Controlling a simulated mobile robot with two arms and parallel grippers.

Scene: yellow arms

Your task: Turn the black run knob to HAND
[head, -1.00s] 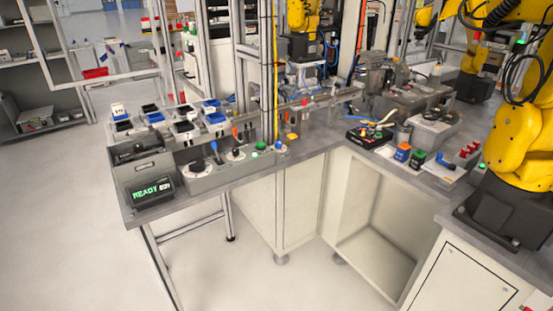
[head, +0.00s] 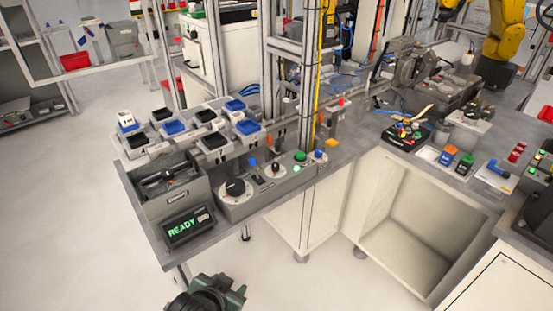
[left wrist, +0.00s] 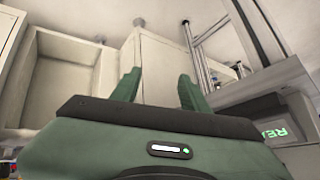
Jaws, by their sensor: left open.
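A grey control box (head: 222,211) sits on the left bench. My left gripper (head: 222,290) is at the bottom edge of the head view, in front of and below the bench edge, apart from the knobs. In the left wrist view its green fingers (left wrist: 158,90) are spread and empty. My right gripper is out of view.
A display reading READY (head: 188,228) and a grey open bin (head: 168,198) stand left of the box. The floor before the bench is clear.

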